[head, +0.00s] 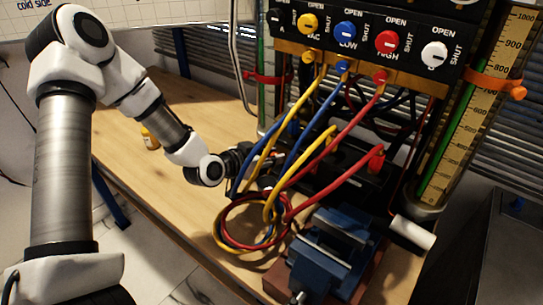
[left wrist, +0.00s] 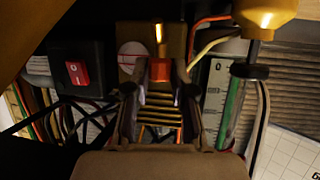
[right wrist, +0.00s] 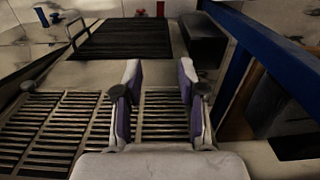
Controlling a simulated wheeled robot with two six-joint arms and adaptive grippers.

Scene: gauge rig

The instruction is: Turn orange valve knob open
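An orange knob-like part (left wrist: 160,70) shows in the left wrist view, with a thin bright orange bar above it. I take it for the orange valve knob; I cannot make it out in the head view, where hoses cover that area. My left gripper (left wrist: 160,88) is open, its fingers on either side of the line to this part. I cannot tell whether they touch it. In the head view my left gripper (head: 245,160) is dark and partly hidden behind the hoses. My right gripper (right wrist: 160,82) is open and empty, away from the rig, above dark floor grates.
Yellow, blue and red hoses (head: 300,150) hang from the black valve panel (head: 460,25) and coil on the wooden bench (head: 185,100). A blue vise (head: 335,245) stands at the front. A yellow bottle (head: 150,139) stands left. A red switch (left wrist: 76,73) is beside my left gripper.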

